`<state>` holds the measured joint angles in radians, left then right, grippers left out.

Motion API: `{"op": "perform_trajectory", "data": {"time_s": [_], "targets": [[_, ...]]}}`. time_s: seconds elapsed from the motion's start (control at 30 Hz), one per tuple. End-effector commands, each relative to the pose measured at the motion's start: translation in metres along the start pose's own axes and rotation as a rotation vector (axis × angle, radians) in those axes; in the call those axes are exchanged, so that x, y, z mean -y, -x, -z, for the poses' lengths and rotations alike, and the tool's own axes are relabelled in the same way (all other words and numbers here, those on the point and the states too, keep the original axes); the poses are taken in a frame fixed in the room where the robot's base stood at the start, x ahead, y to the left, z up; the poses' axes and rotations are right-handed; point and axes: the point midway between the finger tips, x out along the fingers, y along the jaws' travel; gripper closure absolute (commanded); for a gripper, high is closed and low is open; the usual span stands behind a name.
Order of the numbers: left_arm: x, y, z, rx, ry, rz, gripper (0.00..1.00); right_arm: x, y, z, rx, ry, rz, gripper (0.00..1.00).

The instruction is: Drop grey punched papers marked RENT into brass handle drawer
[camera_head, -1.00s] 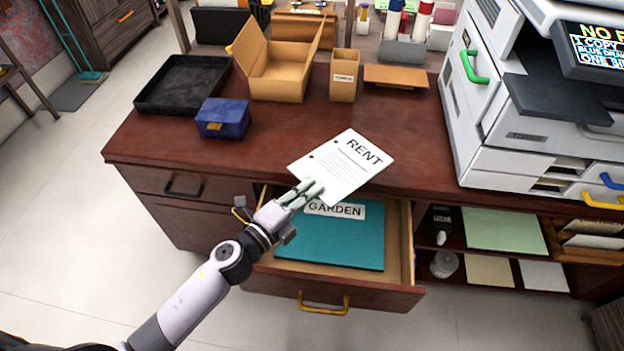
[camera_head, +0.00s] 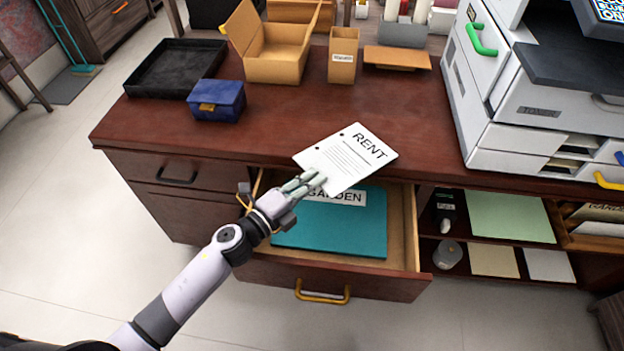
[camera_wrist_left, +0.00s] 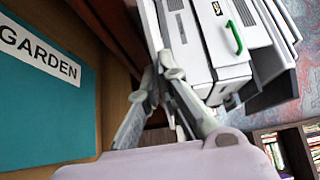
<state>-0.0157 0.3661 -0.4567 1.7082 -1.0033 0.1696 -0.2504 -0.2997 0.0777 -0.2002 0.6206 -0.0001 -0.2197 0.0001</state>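The grey-white punched papers marked RENT (camera_head: 345,158) show in the head view, with two holes along the left edge. My left gripper (camera_head: 306,184) has its fingers at their near edge and holds them above the open drawer's back and the desk's front edge. The open drawer (camera_head: 405,235) has a brass handle (camera_head: 322,292). A teal folder labelled GARDEN (camera_head: 330,230) lies in it, also seen in the wrist view (camera_wrist_left: 40,120). My right gripper is not in view.
A blue box (camera_head: 217,100), a black tray (camera_head: 172,68) and an open cardboard box (camera_head: 275,55) stand on the desk's left. A printer (camera_head: 550,100) stands at the right. Shelves with papers (camera_head: 510,215) are right of the drawer.

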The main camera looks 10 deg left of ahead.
Motion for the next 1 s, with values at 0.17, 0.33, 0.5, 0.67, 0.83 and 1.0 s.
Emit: {"op": "perform_trajectory", "data": {"time_s": [0.17,0.33,0.5,0.67,0.83,1.0], "targets": [[0.002,0.000,0.000,0.000,0.000,0.002,1.00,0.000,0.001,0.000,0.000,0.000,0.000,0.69],[0.002,0.000,0.000,0.000,0.000,0.001,0.86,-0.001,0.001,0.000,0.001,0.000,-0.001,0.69],[0.001,0.000,0.000,0.000,0.000,0.001,0.74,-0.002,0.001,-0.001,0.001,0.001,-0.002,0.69],[0.001,0.000,0.000,0.000,0.000,0.001,0.72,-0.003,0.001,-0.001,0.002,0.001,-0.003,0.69],[0.001,0.001,0.000,0.001,0.000,-0.001,0.72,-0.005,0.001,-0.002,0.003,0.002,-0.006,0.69],[-0.001,0.015,-0.001,0.002,0.002,-0.003,0.72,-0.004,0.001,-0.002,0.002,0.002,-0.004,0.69]]}}
